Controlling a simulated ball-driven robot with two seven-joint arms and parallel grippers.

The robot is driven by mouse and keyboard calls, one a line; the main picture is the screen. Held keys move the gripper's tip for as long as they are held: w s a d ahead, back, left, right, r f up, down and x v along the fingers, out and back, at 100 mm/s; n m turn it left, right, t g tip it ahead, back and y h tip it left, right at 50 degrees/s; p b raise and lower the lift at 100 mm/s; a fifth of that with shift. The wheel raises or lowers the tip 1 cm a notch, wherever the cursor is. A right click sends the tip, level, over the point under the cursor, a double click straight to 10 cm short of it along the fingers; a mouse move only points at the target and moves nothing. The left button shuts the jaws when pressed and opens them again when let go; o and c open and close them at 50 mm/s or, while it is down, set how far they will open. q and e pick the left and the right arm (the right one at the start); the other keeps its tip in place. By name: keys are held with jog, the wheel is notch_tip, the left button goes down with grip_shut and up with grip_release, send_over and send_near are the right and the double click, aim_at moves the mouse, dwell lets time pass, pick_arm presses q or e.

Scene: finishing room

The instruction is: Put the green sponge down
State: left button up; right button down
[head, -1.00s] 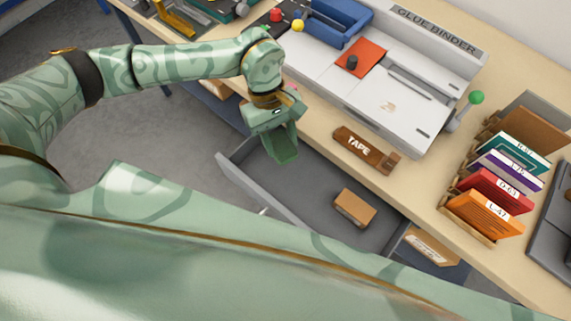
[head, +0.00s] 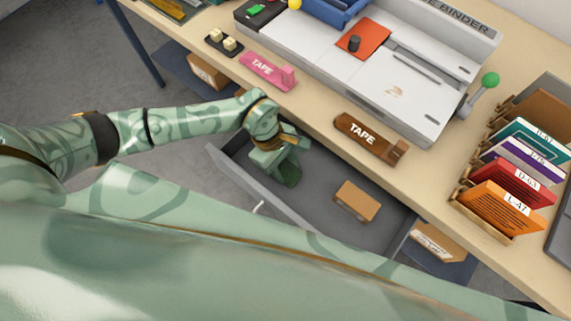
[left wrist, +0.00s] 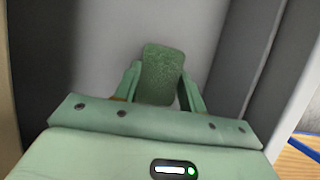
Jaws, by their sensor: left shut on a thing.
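The green sponge (left wrist: 162,72) is a textured block held between the two fingers of my left gripper (left wrist: 162,92) in the left wrist view. In the head view my left gripper (head: 276,158) points down into the left part of an open grey drawer (head: 318,178), with the sponge (head: 289,176) at its tip. The gripper is shut on the sponge. Whether the sponge's underside touches the drawer floor cannot be told. My right gripper is not in view.
A brown box (head: 357,200) lies in the drawer, right of the sponge, with bare floor between. The tabletop above holds a brown tape dispenser (head: 370,139), a pink tape dispenser (head: 268,71), a glue binder (head: 400,95) and a file rack with coloured folders (head: 512,195).

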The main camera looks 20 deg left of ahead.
pick_arm(q)
jog(key=o, duration=0.9)
jog(key=shift+o, duration=0.2)
jog(key=p+v, duration=0.3)
jog(key=v, duration=0.9)
jog(key=shift+d+r, duration=0.15)
